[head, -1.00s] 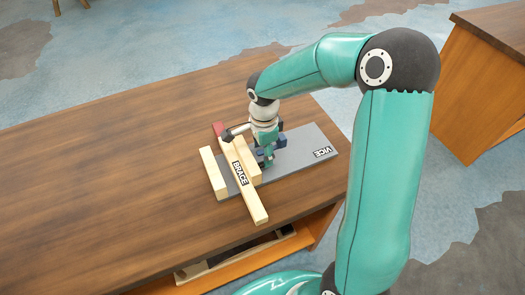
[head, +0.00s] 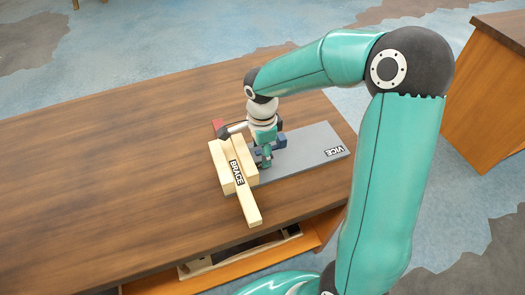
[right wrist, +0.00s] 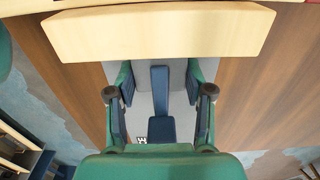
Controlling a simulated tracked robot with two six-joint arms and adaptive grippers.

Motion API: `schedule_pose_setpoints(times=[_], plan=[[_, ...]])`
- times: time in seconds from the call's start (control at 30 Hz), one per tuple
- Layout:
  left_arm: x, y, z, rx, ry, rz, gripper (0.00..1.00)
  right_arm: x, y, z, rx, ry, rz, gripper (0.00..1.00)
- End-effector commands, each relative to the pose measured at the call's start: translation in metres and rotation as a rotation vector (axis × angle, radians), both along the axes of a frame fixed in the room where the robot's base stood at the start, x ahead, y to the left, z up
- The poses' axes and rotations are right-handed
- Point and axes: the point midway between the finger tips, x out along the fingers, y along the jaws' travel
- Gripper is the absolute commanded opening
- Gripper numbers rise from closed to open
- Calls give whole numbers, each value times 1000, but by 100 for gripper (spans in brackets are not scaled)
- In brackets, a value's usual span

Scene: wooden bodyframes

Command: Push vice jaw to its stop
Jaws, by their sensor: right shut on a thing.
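The vice has a grey base plate (head: 310,150) marked VICE, lying on the table. Its pale wooden jaws (head: 222,170) stand at the plate's left end, close together. The wooden brace (head: 247,203), with its label, lies along them and sticks out toward the front. My right gripper (head: 265,160) is low over the plate, just right of the jaws. The exact finger contact is partly hidden. My left gripper is out of view.
A red block (head: 217,125) is at the back left of the vice. The wooden table (head: 110,170) is clear to the left. The vice is near the table's right front edge, with an open shelf (head: 240,258) below. Another wooden table (head: 490,100) stands at right.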

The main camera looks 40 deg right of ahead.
Motion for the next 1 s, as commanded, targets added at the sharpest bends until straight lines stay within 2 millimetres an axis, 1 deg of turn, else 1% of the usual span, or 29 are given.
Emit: schedule_pose_setpoints(times=[0.03,0.1,0.13,0.2,0.27,0.57,0.67,0.77,0.87,1.0], plan=[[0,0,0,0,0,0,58,4,5,1,11,-12,0,0],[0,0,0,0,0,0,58,3,6,1,11,-12,1,0],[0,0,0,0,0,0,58,3,6,1,12,-11,1,57],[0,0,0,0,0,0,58,3,5,1,11,-10,1,68],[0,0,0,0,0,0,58,2,5,0,10,-8,0,77],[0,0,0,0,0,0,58,0,2,0,8,-5,-5,77],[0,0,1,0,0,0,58,0,1,4,7,-7,-5,77],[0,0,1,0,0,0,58,1,1,14,5,-9,-6,77],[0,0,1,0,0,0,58,1,1,29,6,-11,-6,77],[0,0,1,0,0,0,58,1,1,57,6,-12,-5,77]])
